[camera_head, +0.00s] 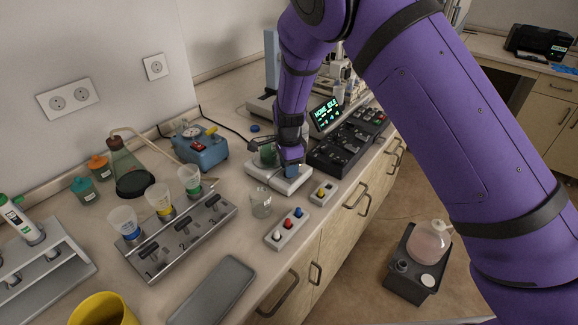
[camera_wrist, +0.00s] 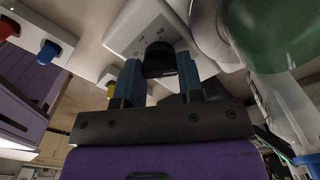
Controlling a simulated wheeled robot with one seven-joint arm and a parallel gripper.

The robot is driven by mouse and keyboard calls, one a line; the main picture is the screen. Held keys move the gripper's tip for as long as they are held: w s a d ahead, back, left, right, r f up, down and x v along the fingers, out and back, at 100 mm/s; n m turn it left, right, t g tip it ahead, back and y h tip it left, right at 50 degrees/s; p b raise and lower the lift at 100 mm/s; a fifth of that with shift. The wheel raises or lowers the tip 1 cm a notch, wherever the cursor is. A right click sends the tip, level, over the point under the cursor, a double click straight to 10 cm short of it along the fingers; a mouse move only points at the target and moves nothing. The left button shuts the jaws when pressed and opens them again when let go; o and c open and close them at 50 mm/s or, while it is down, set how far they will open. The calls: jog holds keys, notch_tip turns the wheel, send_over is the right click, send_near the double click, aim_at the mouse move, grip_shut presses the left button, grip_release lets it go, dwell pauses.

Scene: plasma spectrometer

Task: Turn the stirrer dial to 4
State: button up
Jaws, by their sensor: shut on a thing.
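The stirrer (camera_head: 267,179) is a white hotplate-style unit on the bench, with a green-tinted vessel (camera_head: 268,154) on top of it. In the wrist view the stirrer's white front (camera_wrist: 131,31) carries small markings around a black round dial (camera_wrist: 159,56). My gripper (camera_wrist: 159,72) has its two blue fingers on either side of the dial, shut on it. In the head view my gripper (camera_head: 291,170) reaches down at the stirrer's front right corner, and the dial is hidden behind it. The dial's setting cannot be read.
A small box with a yellow button (camera_head: 322,193) stands right of the stirrer. A box with red and blue buttons (camera_head: 287,229) and a clear beaker (camera_head: 261,204) stand in front. A black control panel (camera_head: 345,145) with a lit screen (camera_head: 326,114) stands behind right.

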jog(key=shift+m, duration=1.1)
jog(key=o, duration=0.7)
jog(key=shift+c, duration=0.2)
notch_tip(320, 180, up, 11)
